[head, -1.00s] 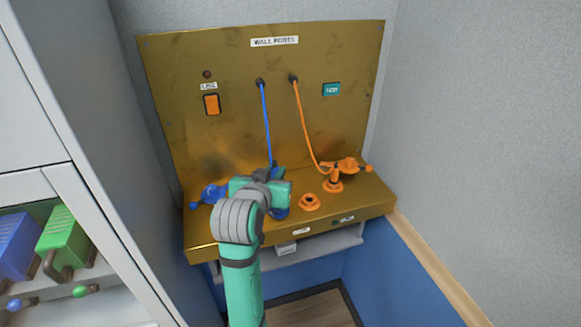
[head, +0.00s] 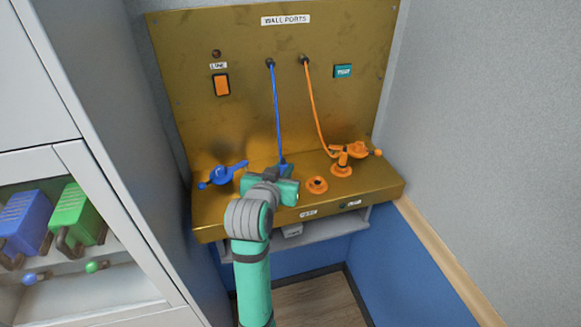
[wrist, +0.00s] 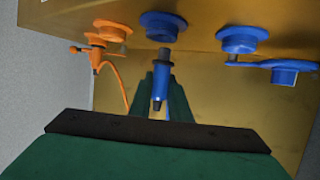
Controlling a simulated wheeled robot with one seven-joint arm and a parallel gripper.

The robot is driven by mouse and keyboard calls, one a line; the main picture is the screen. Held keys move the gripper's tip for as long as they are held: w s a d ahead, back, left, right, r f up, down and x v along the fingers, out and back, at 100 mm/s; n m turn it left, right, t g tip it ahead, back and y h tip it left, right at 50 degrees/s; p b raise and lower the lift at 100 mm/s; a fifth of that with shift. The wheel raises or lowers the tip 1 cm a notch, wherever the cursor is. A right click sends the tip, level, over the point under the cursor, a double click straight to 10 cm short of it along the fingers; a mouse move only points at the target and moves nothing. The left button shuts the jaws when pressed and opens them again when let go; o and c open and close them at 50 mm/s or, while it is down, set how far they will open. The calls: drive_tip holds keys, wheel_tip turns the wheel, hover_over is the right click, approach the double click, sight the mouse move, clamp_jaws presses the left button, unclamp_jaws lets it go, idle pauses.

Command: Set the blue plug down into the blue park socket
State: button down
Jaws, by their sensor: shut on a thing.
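My gripper (head: 284,174) is shut on the blue plug (wrist: 160,80), which shows between the green fingers in the wrist view. In the head view the plug (head: 284,167) is mostly hidden by my gripper, with its blue cable rising to the wall panel. The wrist view shows the ledge at the top, with a blue socket (wrist: 162,25) in line with the plug's grey end; a gap seems to remain between them. A second blue socket (wrist: 242,38) is to its right. I cannot read which is the park socket. My gripper hides both in the head view.
A blue lever (head: 222,174) is left of my gripper on the brass ledge (head: 215,222). An empty orange socket (head: 317,185) is close on the right. Beyond it stand an orange plug (head: 341,164) with its cable and an orange lever (head: 358,149).

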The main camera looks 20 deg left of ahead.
drive_tip(key=shift+w+d, duration=0.1)
drive_tip(key=shift+d, duration=0.3)
idle(0.8)
drive_tip(key=shift+f, duration=1.4)
idle(1.6)
drive_tip(key=c, duration=1.6)
unclamp_jaws()
drive_tip(key=shift+o, duration=0.2)
drive_tip(key=shift+s, duration=0.2)
drive_tip(key=a+v, duration=0.1)
drive_tip(key=v, duration=0.9)
drive_tip(key=shift+s+d+r, duration=0.15)
drive_tip(key=shift+s+d, duration=0.25)
